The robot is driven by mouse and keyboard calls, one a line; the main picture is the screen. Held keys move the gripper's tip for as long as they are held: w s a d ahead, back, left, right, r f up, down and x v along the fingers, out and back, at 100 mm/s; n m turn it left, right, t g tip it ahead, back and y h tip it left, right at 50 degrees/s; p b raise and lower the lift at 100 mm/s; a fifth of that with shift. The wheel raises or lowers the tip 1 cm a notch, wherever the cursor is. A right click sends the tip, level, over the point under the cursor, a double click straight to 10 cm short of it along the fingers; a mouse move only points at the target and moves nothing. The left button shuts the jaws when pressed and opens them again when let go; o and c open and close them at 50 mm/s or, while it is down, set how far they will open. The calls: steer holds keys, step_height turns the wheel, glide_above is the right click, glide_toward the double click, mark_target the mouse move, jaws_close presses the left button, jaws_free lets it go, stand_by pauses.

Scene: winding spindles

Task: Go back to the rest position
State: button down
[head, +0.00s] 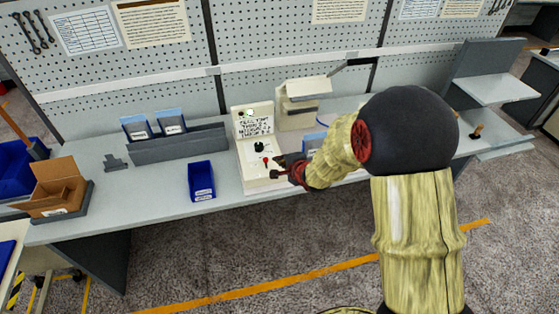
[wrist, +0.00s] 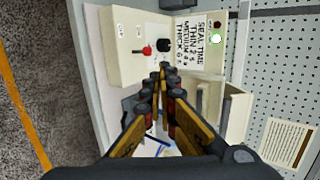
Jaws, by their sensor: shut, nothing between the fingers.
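My gripper (head: 281,168) is shut and empty in front of the white control box (head: 262,184) on the workbench. In the wrist view my gripper (wrist: 161,75) reaches in from the bottom, with its fingertips together close to the box (wrist: 118,45). The box carries a black knob (wrist: 164,45) and a red-tipped lever (wrist: 143,50). Its upright panel (wrist: 199,40) reads seal time, thin, medium and thick, with a lit lamp (wrist: 215,39). Whether the fingertips touch the box is unclear. My arm hides part of the bench to the right.
A blue bin (head: 201,181) stands left of the box. Blue packets stand in a grey rack (head: 178,145). An open cardboard carton (head: 57,190) is at the far left. A beige machine (head: 298,105) stands behind my gripper, before the pegboard (head: 270,50). The floor in front is clear.

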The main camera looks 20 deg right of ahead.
stand_by(0.4)
steer(key=s+d+f+n+g+h, duration=0.1)
steer(key=s+d+f+n+g, duration=0.2)
steer(key=s+n, duration=0.3)
steer(key=s+d+f+n+g+h, duration=0.2)
steer(key=s+f+n+g, duration=0.1)
steer(key=s, duration=0.4)
steer(key=s+a+r+n+b, duration=0.2)
steer(key=s+r+n+b, duration=0.2)
steer(key=s+r, duration=0.4)
steer(key=s+a+r+n+y+b, duration=0.1)
steer(key=s+r+n+b, duration=0.3)
steer(key=s+r, duration=0.5)
steer(key=s+a+b, duration=0.1)
steer(key=s+b, duration=0.1)
steer(key=s, duration=0.5)
steer(key=shift+a+t, duration=0.2)
steer(key=shift+t, duration=0.1)
